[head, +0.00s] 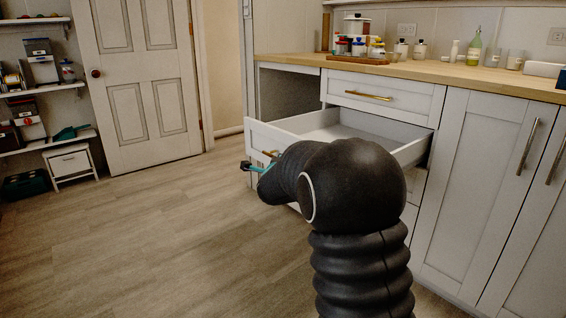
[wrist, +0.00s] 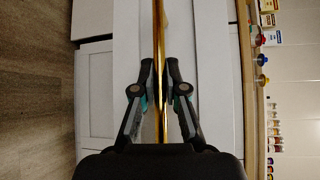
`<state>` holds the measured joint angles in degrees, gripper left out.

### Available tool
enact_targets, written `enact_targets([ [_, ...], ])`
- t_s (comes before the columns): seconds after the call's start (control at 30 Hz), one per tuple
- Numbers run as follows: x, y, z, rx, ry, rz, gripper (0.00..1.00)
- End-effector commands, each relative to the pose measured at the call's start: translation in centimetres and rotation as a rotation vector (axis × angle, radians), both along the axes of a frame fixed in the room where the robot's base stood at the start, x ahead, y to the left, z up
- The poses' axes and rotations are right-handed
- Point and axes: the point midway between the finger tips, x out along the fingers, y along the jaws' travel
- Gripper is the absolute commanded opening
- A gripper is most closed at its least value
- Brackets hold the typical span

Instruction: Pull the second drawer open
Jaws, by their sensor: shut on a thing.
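The second drawer (head: 258,137), white with a shaker front, is pulled well out under the closed top drawer (head: 390,94). The visible part of its inside looks empty. Its long gold bar handle (wrist: 158,25) runs upright through the wrist view; in the head view my arm hides most of it. My gripper (wrist: 160,68) is shut on this handle, one finger on each side. In the head view only the teal and black edge of my gripper (head: 257,168) shows at the drawer front; the fingertips there are partly hidden.
A wooden counter (head: 430,75) with jars and bottles runs above the drawers. Tall white cupboard doors (head: 470,170) stand on the right. An open dark recess (head: 287,92) is left of the top drawer. The wood floor (head: 130,235) at left is clear.

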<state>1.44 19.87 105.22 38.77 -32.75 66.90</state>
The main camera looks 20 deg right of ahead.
Motion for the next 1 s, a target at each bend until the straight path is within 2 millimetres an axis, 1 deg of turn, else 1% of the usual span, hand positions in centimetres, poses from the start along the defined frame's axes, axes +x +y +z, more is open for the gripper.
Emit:
enact_targets([
  [0.13, 0.0, 0.0, -0.1, 0.001, 0.001, -0.001, 0.0],
  [0.17, 0.0, 0.0, -0.1, 0.0, 0.001, -0.001, 0.16],
  [0.2, 0.0, 0.0, -0.1, 0.0, 0.001, -0.001, 0.26],
  [0.23, 0.0, 0.0, -0.1, 0.0, 0.001, -0.001, 0.34],
  [0.27, 0.0, 0.0, -0.1, 0.0, 0.001, 0.0, 0.37],
  [0.53, 0.0, 0.2, 0.0, 0.001, 0.001, 0.002, 0.37],
  [0.67, -0.6, 0.4, 0.1, 0.0, -0.001, 0.003, 0.37],
  [0.77, -1.7, 0.9, 0.3, 0.001, 0.0, 0.004, 0.37],
  [1.0, -6.1, 2.5, 0.9, 0.0, 0.001, 0.003, 0.37],
])
